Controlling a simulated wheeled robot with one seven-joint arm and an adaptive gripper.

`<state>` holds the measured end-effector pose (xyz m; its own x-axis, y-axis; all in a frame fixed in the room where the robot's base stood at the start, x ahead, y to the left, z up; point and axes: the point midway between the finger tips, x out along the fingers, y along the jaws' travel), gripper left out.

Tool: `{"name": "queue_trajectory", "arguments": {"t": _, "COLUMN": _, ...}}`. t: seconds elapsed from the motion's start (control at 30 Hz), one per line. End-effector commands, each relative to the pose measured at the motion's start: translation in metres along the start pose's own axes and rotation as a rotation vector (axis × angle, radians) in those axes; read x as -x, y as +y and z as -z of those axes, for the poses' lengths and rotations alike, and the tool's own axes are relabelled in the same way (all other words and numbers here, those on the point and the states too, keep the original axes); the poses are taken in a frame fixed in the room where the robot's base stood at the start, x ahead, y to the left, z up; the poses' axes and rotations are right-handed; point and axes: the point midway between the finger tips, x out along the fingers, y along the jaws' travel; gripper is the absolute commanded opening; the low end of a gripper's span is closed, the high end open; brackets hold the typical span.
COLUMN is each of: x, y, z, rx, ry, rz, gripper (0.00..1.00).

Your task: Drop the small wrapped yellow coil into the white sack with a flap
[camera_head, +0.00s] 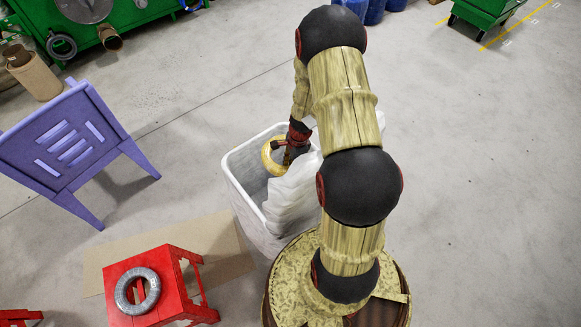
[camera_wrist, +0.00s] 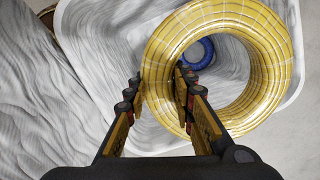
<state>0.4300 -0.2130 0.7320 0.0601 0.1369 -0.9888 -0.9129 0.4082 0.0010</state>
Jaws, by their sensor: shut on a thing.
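The small wrapped yellow coil (camera_wrist: 265,70) is in my gripper (camera_wrist: 160,82), which is shut on one side of its ring. In the head view the coil (camera_head: 268,157) shows beside my gripper (camera_head: 285,147), above the opening of the white sack (camera_head: 240,156). The sack's pale flap (camera_head: 292,195) hangs over its right side. In the wrist view the sack's inside (camera_wrist: 110,45) lies below the coil, and a blue round thing (camera_wrist: 198,52) shows through the coil's hole.
A red stool (camera_head: 178,262) bearing a grey coil (camera_head: 137,291) stands at the lower left. A purple chair (camera_head: 66,150) stands at the left. Green machinery (camera_head: 75,22) is at the upper left. The floor on the right is clear.

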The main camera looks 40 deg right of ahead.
Motion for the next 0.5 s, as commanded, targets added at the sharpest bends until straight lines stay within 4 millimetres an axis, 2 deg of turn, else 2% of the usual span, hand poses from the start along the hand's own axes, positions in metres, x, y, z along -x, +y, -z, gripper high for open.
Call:
{"name": "queue_trajectory", "arguments": {"t": 0.03, "x": -0.009, "y": -0.001, "z": 0.002, "rx": 0.001, "ry": 0.0, "rz": 0.002, "gripper": 0.0}}
{"name": "queue_trajectory", "arguments": {"t": 0.2, "x": -0.027, "y": -0.001, "z": 0.004, "rx": 0.001, "ry": 0.0, "rz": 0.002, "gripper": 0.0}}
{"name": "queue_trajectory", "arguments": {"t": 0.5, "x": -0.037, "y": -0.001, "z": 0.006, "rx": 0.002, "ry": 0.0, "rz": 0.002, "gripper": 0.0}}
